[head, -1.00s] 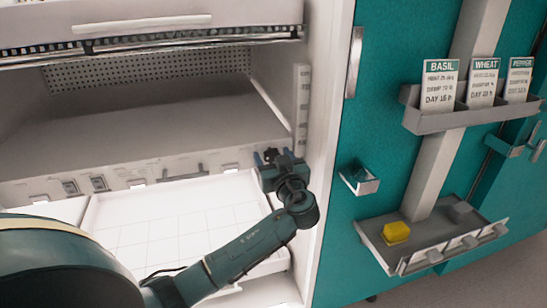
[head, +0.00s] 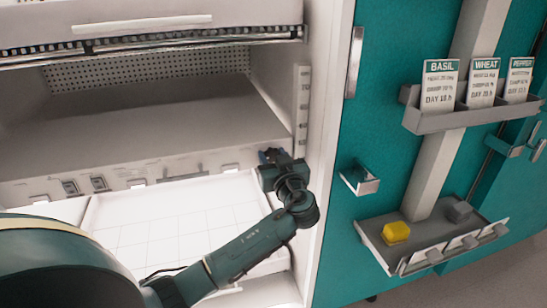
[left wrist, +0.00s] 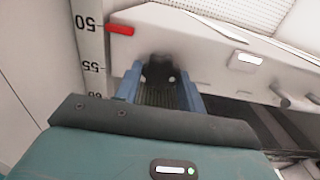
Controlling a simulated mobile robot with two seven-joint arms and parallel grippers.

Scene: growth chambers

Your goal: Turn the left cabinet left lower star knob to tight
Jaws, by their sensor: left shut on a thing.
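The dark star knob (left wrist: 160,68) sits on the pale front edge of the shelf in the left wrist view, near the shelf's end. My left gripper (left wrist: 160,88) is shut on it, with one blue finger on each side. In the head view my left gripper (head: 271,156) is at the right end of the shelf's front edge, and its body hides the knob there. The knob's marking cannot be read. My right gripper is not in view.
A height scale (left wrist: 93,55) and a red marker (left wrist: 121,30) are beside the knob. The white gridded panel (head: 175,220) lies below the shelf (head: 150,125). A teal cabinet side with a card holder (head: 440,122) and a tray holding a yellow block (head: 396,232) stands to the right.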

